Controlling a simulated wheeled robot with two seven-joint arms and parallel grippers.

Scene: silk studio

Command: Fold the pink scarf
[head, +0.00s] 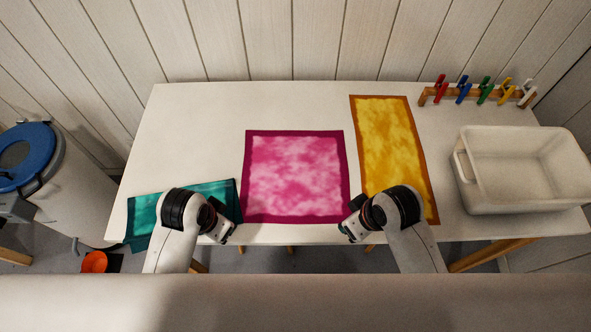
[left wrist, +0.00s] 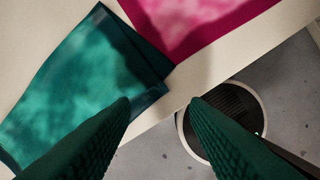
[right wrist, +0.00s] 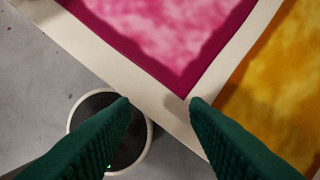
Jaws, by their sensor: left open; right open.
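The pink scarf (head: 294,178) lies flat and spread out on the table, a square with a dark magenta border. Its near left corner shows in the left wrist view (left wrist: 180,25), and its near right corner shows in the right wrist view (right wrist: 165,40). My left gripper (head: 228,232) is open and empty near the table's front edge, by the scarf's near left corner. My right gripper (head: 347,230) is open and empty by the near right corner. Neither gripper touches the pink scarf.
A teal scarf (head: 222,192) lies at the left, partly hidden by my left arm. A yellow scarf (head: 392,150) lies flat to the right. A white bin (head: 520,195) and a rack of coloured clothespins (head: 455,98) stand further right. The white table (head: 190,130) is clear at the back left.

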